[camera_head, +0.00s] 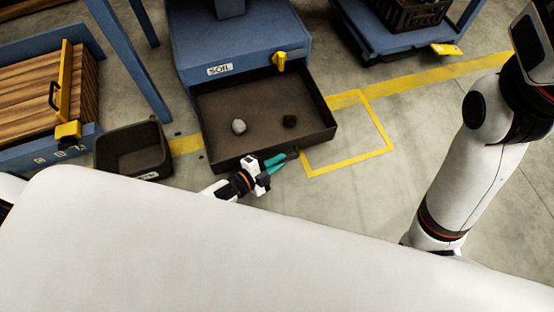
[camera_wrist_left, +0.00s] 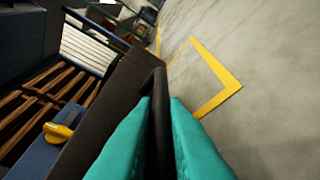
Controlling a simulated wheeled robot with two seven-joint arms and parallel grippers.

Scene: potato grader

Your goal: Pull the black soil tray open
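The black soil tray (camera_head: 218,150) sticks well out from under the blue machine (camera_head: 240,48) marked SOIL, and its inside is exposed. My left gripper (camera_head: 280,160) is at the tray's front wall, with teal fingers. In the left wrist view, the fingers (camera_wrist_left: 160,135) lie on both sides of the tray's black handle (camera_wrist_left: 158,105), closed on it. My right arm shows at the right of the head view, but its gripper is out of sight.
A smaller dark bin (camera_head: 133,152) stands left of the tray. A yellow floor outline (camera_head: 355,160) lies to its right on clear concrete. A yellow latch (camera_head: 280,62) is on the machine's front. A wooden slatted crate (camera_head: 45,98) stands at the left.

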